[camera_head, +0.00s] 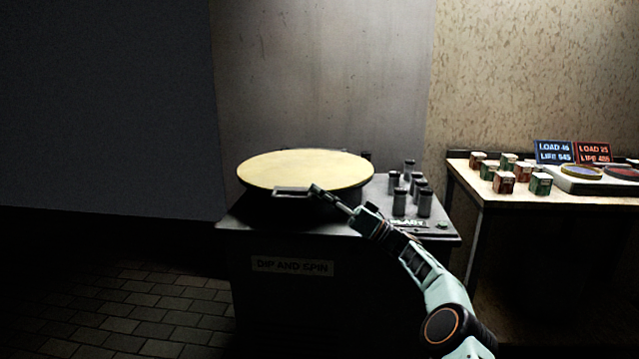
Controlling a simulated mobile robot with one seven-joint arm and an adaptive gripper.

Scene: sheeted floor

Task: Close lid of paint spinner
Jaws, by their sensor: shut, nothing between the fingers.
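The paint spinner (253,222) is a dark cabinet labelled "DIP AND SPIN". Its round, pale yellow lid (306,168) lies about level over the left part of the top. From this view I cannot tell whether a gap remains under the lid. My gripper (316,190) is shut and empty, at the right end of the handle. I cannot tell whether it touches the handle. My arm reaches in from the lower right.
Several dark cylindrical canisters (425,203) stand on the spinner's top right, close to my arm. A side table (478,188) at right holds small cans and a pale tray with discs (598,180). Two signs (554,152) stand behind. The brick floor (150,310) at lower left is clear.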

